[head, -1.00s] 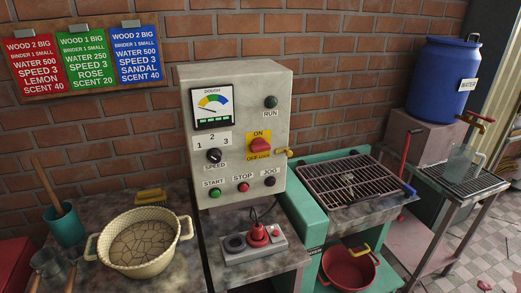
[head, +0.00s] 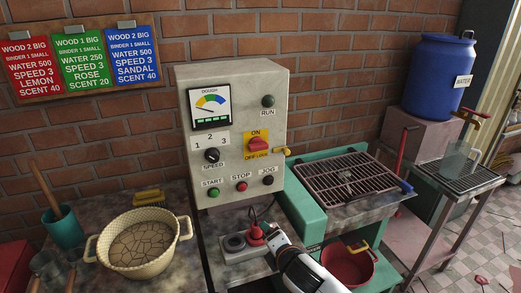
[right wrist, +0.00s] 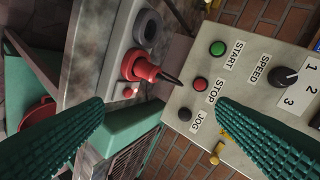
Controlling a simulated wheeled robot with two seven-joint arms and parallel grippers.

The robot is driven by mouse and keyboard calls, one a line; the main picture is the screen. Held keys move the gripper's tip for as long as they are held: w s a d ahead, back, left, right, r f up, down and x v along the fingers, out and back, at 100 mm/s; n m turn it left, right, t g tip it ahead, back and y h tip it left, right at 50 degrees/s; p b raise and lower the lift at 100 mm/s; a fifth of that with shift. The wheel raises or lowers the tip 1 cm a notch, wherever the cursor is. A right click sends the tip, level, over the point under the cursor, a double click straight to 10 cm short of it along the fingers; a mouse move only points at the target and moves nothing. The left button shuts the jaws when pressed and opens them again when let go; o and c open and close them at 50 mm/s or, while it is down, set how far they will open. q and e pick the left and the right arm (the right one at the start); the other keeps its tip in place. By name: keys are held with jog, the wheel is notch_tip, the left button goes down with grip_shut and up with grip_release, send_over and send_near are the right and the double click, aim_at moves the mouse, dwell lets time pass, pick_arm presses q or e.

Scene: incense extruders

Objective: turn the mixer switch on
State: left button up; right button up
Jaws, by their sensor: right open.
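The mixer switch (head: 258,145) is a red rotary knob on a yellow plate marked ON and OFF LOCK, on the grey control panel (head: 228,85) in the head view. My right gripper (head: 274,236) is in front of the panel, low and below the switch, apart from it. In the right wrist view its two green ribbed fingers are spread with nothing between them (right wrist: 160,108). The panel (right wrist: 250,50) shows beyond them with the START, STOP and JOG buttons. The right-hand finger covers part of the panel; the switch knob cannot be made out there. My left gripper is out of view.
A red plug (head: 255,235) with a black cord stands on a grey socket box (head: 238,252) close to my right gripper. A brass handle (head: 283,151) sticks out at the panel's right edge. A wire rack (head: 345,172) lies right; a cream basin (head: 180,250) stands left.

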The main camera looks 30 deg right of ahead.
jog(key=w+d+r+n+t, duration=0.3)
jog(key=w+d+r+n, duration=0.2)
jog(key=w+r+n, duration=0.25)
jog(key=n+t, duration=0.3)
jog(key=n, duration=0.4)
send_near(260, 149)
jog(key=shift+m, duration=0.25)
jog(key=p+x, duration=0.2)
jog(key=x, duration=0.7)
jog(key=shift+w+r, duration=0.1)
jog(key=shift+w, duration=0.2)
jog(key=shift+h, duration=0.4)
jog(key=c, duration=1)
